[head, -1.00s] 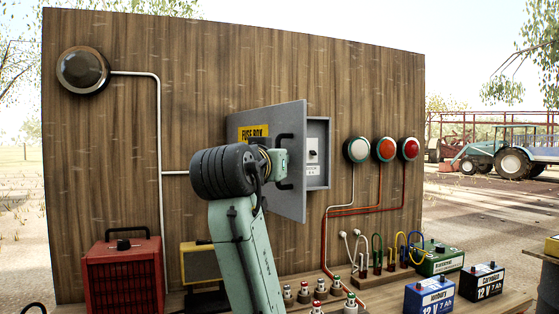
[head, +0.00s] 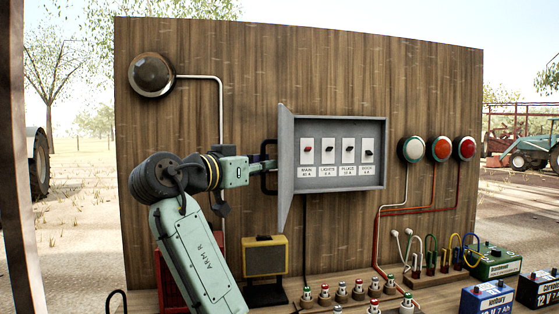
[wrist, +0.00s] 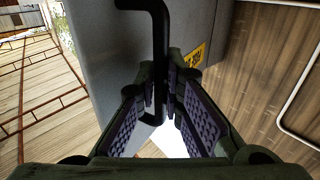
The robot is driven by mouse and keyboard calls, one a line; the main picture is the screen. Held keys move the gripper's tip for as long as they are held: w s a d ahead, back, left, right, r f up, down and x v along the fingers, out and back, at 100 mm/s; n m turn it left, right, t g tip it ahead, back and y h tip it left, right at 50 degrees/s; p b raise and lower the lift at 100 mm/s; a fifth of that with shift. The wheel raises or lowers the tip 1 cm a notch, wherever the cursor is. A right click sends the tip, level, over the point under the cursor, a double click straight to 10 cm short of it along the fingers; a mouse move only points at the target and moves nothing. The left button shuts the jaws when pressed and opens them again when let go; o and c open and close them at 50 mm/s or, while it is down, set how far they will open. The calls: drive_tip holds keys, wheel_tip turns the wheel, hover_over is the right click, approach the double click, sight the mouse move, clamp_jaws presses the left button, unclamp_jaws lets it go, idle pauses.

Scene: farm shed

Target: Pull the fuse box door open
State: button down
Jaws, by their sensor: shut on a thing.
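The fuse box (head: 345,180) is a grey case on the wooden board, with several labelled switches showing inside. Its grey door (head: 286,155) is swung wide open on the left side, seen nearly edge-on in the head view. My gripper (head: 268,165) is at the door's black handle (head: 266,182), left of the door. In the wrist view my gripper (wrist: 163,115) has its ridged pads on either side of the black handle bar (wrist: 160,45), shut on it. The door (wrist: 105,50) fills the upper middle there, with part of its yellow label (wrist: 196,56) showing.
A round dark lamp (head: 151,75) and white conduit are at the board's upper left. Three round lamps (head: 438,149) are right of the box. A yellow-framed box (head: 264,256), small bulbs and batteries (head: 488,298) stand below. The board left of the door is partly free.

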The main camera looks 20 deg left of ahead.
drive_tip(key=shift+a+h, duration=0.3)
drive_tip(key=shift+a, duration=0.1)
drive_tip(key=c, duration=1.7)
unclamp_jaws()
drive_tip(key=v, duration=1.2)
drive_tip(key=shift+r, duration=0.15)
